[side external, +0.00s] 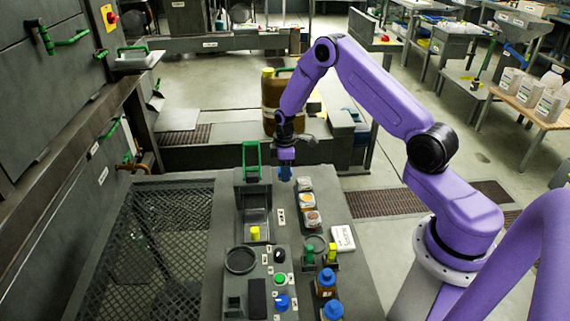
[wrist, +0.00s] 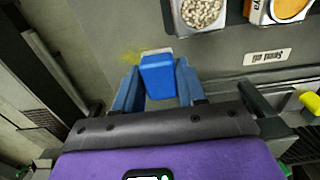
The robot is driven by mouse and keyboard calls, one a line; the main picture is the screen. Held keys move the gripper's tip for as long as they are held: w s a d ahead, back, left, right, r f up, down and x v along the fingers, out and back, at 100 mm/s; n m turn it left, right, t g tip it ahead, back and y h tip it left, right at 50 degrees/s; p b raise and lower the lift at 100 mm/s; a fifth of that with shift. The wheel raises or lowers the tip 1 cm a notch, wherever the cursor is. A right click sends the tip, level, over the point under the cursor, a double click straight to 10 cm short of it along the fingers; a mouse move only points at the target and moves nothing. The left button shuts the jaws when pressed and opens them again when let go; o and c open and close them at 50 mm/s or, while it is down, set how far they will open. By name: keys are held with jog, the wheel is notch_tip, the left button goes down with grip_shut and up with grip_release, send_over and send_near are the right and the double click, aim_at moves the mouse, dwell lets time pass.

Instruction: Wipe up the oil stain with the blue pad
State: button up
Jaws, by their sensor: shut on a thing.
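My gripper (side external: 286,158) points down over the far part of the grey bench (side external: 335,208). In the wrist view my gripper (wrist: 156,82) is shut on the blue pad (wrist: 158,76), with a blue finger on each side of it. The pad has a pale lower edge. In the side view the pad is small and hard to tell from the fingers. The oil stain (wrist: 129,56) is a faint yellow smear on the grey surface, just beside the pad's pale edge. I cannot tell whether the pad touches the surface. The stain cannot be made out in the side view.
Several small sample trays (side external: 308,199) stand in a row close to my gripper. A metal bin with a green handle (side external: 252,160) is to the left. Blue-capped bottles (side external: 326,281) and a white box (side external: 342,238) are nearer the camera.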

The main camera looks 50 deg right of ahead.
jog(key=shift+f, duration=0.85)
jog(key=shift+w+d+f, duration=0.35)
jog(key=shift+w+f, duration=0.05)
jog(key=shift+f, duration=0.2)
jog(key=shift+c, duration=0.4)
jog(key=shift+w+d, duration=2.1)
jog(key=shift+d, duration=0.05)
jog(key=shift+s+a, duration=2.55)
jog(key=shift+a, duration=0.05)
jog(key=shift+d+r, duration=0.1)
jog(key=shift+r, duration=4)
jog(key=shift+f, duration=0.25)
